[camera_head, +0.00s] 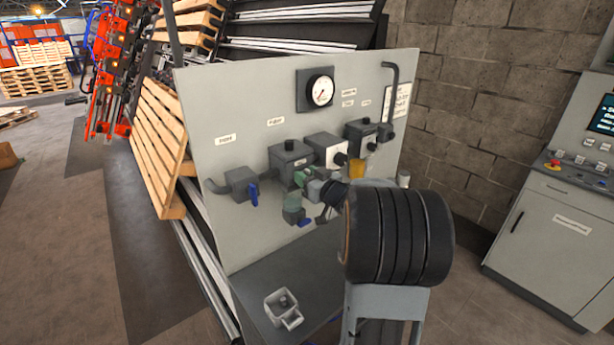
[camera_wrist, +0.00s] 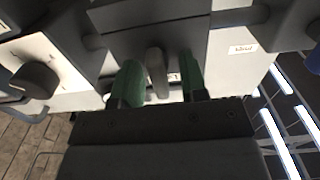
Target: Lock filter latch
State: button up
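My gripper (camera_head: 304,178) reaches in from the right, just under the block. In the wrist view, my gripper's two green fingers (camera_wrist: 162,82) stand apart. A grey rounded lever (camera_wrist: 156,75), apparently the filter latch, lies between them. It is close to the left finger, with a clear gap to the right finger. The latch is hidden by my gripper in the head view. I cannot tell whether either finger touches it.
A blue-handled valve (camera_head: 253,193) is at the left and a white-fronted block (camera_head: 328,150) at the right, near the gripper. A gauge (camera_head: 321,91) sits above. A small grey part (camera_head: 284,308) lies on the shelf (camera_head: 262,276). A control cabinet (camera_head: 556,220) stands right.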

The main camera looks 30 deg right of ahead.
grip_shut()
jog(key=shift+f+n+b, duration=0.1)
jog(key=shift+n+b, duration=0.2)
jog(key=shift+b, duration=0.25)
jog(key=n+b, duration=0.3)
jog(key=shift+a+f+b, duration=0.1)
jog(key=shift+f+b, duration=0.1)
jog(key=shift+b, duration=0.1)
jog(key=n+b, duration=0.4)
jog(key=shift+a+n, duration=0.1)
jog(key=shift+n, duration=0.2)
jog(key=n+b, duration=0.5)
jog(key=shift+f, duration=0.1)
jog(key=n+b, duration=0.3)
jog(key=n, duration=0.1)
jog(key=shift+n, duration=0.5)
